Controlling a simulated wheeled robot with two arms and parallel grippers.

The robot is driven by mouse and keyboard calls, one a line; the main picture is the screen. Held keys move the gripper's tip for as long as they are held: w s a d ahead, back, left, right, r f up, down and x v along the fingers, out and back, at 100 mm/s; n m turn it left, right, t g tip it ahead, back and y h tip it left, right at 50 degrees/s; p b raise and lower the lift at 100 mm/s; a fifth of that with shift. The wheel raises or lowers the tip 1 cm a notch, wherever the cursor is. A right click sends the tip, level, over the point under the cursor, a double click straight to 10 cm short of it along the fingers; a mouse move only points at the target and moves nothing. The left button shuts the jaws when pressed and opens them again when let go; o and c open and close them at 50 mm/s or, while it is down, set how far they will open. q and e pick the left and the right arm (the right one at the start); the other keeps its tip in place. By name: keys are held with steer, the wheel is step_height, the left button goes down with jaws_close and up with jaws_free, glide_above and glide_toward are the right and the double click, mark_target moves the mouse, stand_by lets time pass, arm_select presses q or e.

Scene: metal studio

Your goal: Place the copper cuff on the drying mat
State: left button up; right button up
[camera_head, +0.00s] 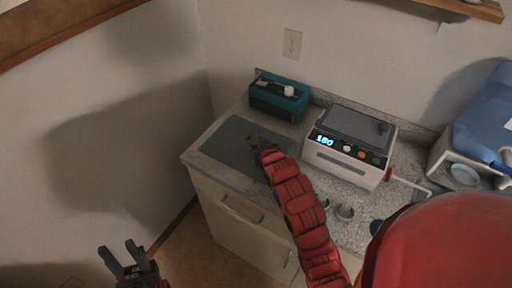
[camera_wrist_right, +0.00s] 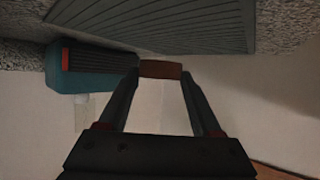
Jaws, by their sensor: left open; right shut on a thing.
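The drying mat (camera_head: 226,143) is a dark grey ridged sheet on the left end of the counter. Its ridged surface also fills the top of the right wrist view (camera_wrist_right: 170,22). My right gripper (camera_head: 254,142) is over the mat's right part. It is shut on the copper cuff (camera_wrist_right: 161,69), a small brown band held between the fingertips. The cuff is too small to make out in the head view. I cannot tell whether it touches the mat. My left gripper (camera_head: 121,256) is open and empty, low at the left, away from the counter.
A teal box (camera_head: 279,96) stands behind the mat. A white machine (camera_head: 345,150) with a lit "180" display stands to its right. A blue water container (camera_head: 486,115) is at the far right. Walls close the left and back.

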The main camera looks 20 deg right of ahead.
mark_target(256, 146)
steer(key=shift+w+d, duration=0.3)
steer(key=shift+w, duration=0.45)
steer(key=shift+w+f+p, duration=0.1)
steer(key=shift+f+p, duration=0.1)
steer(key=shift+p, duration=0.1)
step_height(256, 146, down, 3)
steer(key=shift+f+p, duration=0.1)
steer(key=shift+p, duration=0.7)
steer(key=shift+f, duration=0.25)
steer(key=o, duration=1.3)
steer(key=shift+r, duration=0.1)
steer(key=shift+o, duration=0.2)
